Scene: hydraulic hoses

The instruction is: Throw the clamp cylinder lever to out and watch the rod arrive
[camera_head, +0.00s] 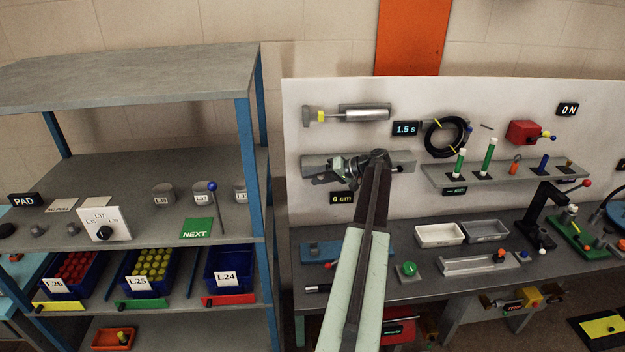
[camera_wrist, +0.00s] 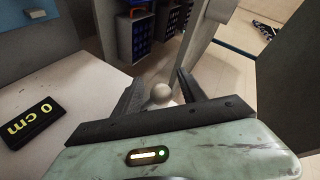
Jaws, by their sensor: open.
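My gripper (camera_head: 350,168) is at the white panel, in front of a grey horizontal bar (camera_head: 402,160) with a "0 cm" display (camera_head: 341,198) below it. In the wrist view my gripper (camera_wrist: 161,85) is open, with a pale round knob (camera_wrist: 160,95) showing between its fingers. I cannot tell whether the fingers touch it. The knob looks like a lever end, but no label on it is readable. The "0 cm" display also shows in the wrist view (camera_wrist: 30,123). Above the bar a silver cylinder (camera_head: 367,114) with a yellow band is mounted. My arm hides part of the bar.
A "1.5 s" display (camera_head: 405,129), a coiled black hose (camera_head: 446,137) and a red box (camera_head: 523,132) are on the panel. White (camera_head: 438,234) and grey trays stand on the bench (camera_head: 450,285). A shelf unit (camera_head: 246,130) with blue bins stands left.

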